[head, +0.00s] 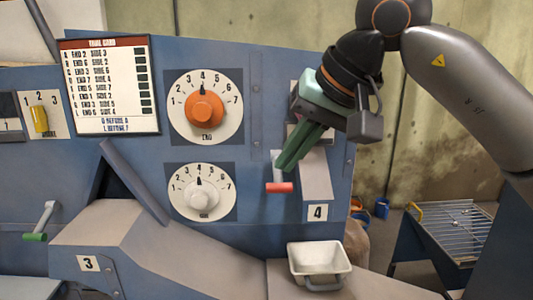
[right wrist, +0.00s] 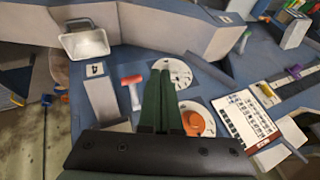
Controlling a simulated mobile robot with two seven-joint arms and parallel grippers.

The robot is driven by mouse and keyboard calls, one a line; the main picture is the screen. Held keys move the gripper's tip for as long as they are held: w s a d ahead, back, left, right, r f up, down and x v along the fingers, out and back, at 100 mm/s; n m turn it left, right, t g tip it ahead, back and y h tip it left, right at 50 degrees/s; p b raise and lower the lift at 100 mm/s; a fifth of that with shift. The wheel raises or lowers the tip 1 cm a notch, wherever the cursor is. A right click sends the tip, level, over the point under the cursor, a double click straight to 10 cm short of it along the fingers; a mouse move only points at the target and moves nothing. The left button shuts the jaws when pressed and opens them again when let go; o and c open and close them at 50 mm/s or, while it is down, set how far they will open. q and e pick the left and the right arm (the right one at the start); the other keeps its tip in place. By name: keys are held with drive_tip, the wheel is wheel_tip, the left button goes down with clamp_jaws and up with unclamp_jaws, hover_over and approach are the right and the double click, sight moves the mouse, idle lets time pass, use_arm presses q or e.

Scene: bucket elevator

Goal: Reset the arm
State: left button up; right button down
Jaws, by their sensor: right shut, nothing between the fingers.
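My right arm (head: 465,85) comes in from the upper right in the head view. My right gripper (head: 284,166) has green fingers closed together with nothing between them, pointing down and left in front of the blue panel (head: 275,90). A lever with a red handle (head: 280,188) lies just below the fingertips. In the right wrist view the closed fingers (right wrist: 161,66) lie right of the red handle (right wrist: 132,79), apart in the picture. I cannot tell their depth from the panel. My left gripper is not in view.
An orange-knob dial (head: 205,108) and a white-knob dial (head: 199,191) sit left of the gripper. A chute marked 4 (head: 315,178) is just right of the lever. A white bucket (head: 320,262) stands below. A wire-rack table (head: 455,230) is at the right.

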drive_tip(key=s+a+f+m+g+y, duration=0.7)
drive_tip(key=a+f+m+g+y, duration=0.2)
drive_tip(key=a+m+y, duration=0.3)
drive_tip(key=w+d+f+n+t+h, duration=0.25)
drive_tip(key=d+f+n+t, duration=0.35)
drive_tip(key=n, duration=0.4)
drive_tip(key=w+d+f+n+t+h, duration=0.1)
drive_tip(key=w+d+f+n+t, duration=0.25)
drive_tip(key=f+n+t, duration=0.65)
drive_tip(key=w+d+f+n+t+h, duration=0.25)
drive_tip(key=d+f+n+t, duration=0.3)
drive_tip(key=n, duration=0.55)
drive_tip(key=s+d+f+m+g+h, duration=0.1)
drive_tip(key=s+d+f+m+h, duration=0.15)
drive_tip(key=f, duration=0.25)
drive_tip(key=s+d+f+m+h, duration=0.1)
drive_tip(key=s+f+m+h, duration=0.1)
drive_tip(key=f+m, duration=0.3)
drive_tip(key=s+d+f+m+g+h, duration=0.1)
drive_tip(key=s+d+f+m+h, duration=0.15)
drive_tip(key=f, duration=0.35)
drive_tip(key=s+d+f+m+g, duration=0.2)
drive_tip(key=s+f+m+g, duration=0.1)
drive_tip(key=s+f, duration=0.3)
drive_tip(key=s+d+f+m+g+h, duration=0.1)
drive_tip(key=s+d+f+m+g, duration=0.1)
drive_tip(key=s+f, duration=0.5)
drive_tip(key=shift+s+d+m+g, duration=0.2)
drive_tip(key=shift+s+m+g, duration=0.45)
drive_tip(key=shift+m, duration=0.35)
